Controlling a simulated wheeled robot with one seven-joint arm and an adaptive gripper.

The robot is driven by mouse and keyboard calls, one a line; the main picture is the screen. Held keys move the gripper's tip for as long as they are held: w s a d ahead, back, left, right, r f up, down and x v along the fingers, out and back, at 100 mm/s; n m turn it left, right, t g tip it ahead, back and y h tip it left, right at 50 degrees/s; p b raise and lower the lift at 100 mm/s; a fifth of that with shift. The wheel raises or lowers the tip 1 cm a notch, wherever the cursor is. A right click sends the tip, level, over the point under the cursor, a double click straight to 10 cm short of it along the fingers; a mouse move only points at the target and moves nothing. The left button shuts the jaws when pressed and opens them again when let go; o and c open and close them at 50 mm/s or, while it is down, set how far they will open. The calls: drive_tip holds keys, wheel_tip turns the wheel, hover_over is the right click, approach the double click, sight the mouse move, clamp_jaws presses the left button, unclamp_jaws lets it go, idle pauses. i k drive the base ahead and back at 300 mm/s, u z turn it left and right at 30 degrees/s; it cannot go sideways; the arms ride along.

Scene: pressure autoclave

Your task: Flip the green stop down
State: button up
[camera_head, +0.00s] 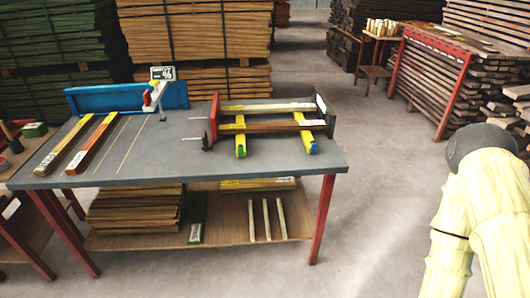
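I cannot clearly pick out a green stop. A small flip-like piece (154,97), pale with a red patch, stands on the blue fence (100,98) at the back of the grey workbench (200,163). It leans, and a small sign (162,73) with a green-edged look and white figures stands just above it. It is too small to tell its parts or any green on it. My cream arm (480,215) with a dark joint fills the lower right, well apart from the bench. My gripper is out of the picture.
Boards (268,107) lie across yellow bars between upright end plates on the bench's right half. Two long strips (90,145) lie at its left. A small green box (34,130) sits on a side table at far left. Open floor (375,200) lies right of the bench.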

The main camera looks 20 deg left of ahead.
sight(240, 148)
drive_tip(key=z, duration=0.6)
drive_tip(key=i, duration=5.75)
drive_tip(key=u, duration=4.85)
drive_tip(key=i, duration=0.55)
